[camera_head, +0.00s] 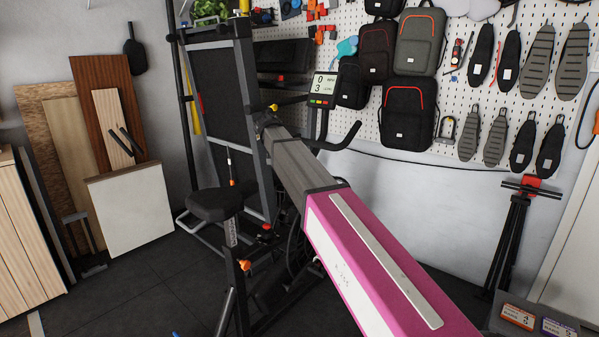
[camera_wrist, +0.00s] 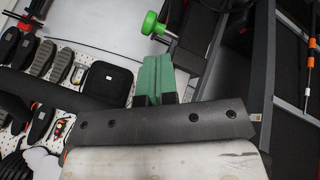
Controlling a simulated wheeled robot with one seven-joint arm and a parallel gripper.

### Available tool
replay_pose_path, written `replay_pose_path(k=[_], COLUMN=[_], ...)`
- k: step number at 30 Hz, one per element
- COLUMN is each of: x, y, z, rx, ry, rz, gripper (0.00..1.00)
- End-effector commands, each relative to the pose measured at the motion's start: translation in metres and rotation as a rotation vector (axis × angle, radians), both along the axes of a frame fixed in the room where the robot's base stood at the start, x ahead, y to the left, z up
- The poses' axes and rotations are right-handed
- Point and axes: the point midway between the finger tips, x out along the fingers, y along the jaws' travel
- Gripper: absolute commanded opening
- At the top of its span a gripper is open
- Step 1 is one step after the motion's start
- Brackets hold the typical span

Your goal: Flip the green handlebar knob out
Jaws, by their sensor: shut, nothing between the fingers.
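In the wrist view, the bright green knob (camera_wrist: 152,24) sits on a short stem at a dark bar, just beyond my fingertips. My gripper (camera_wrist: 156,58) has dull green fingers that are pressed together and empty. The knob is up and slightly left of the fingertips, and a small gap seems to lie between them. In the head view, the exercise bike has a black handlebar (camera_head: 340,142), a display (camera_head: 323,88) and a black seat (camera_head: 213,204). My pink and grey arm reaches to the handlebar area and hides the green knob and my fingers there.
A dark folded treadmill (camera_head: 218,98) stands close behind the bike. A pegboard (camera_head: 462,106) with hanging backpacks (camera_head: 408,112) and soles is on the wall. A black tripod stand (camera_head: 512,235) is at right. Boards (camera_head: 108,95) and a white panel (camera_head: 131,209) lean at left.

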Motion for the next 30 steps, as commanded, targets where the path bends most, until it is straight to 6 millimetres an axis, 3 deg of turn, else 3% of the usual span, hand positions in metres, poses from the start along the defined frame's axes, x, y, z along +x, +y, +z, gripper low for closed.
replay_pose_path(k=[4,16,30], x=[0.003,0.003,0.028], y=[0.007,0.005,-0.027], z=[0.011,0.008,-0.049], rx=[-0.005,-0.005,-0.005], ry=[-0.012,-0.012,-0.011], rz=[-0.006,-0.006,-0.006], gripper=[0.0,0.0,0.0])
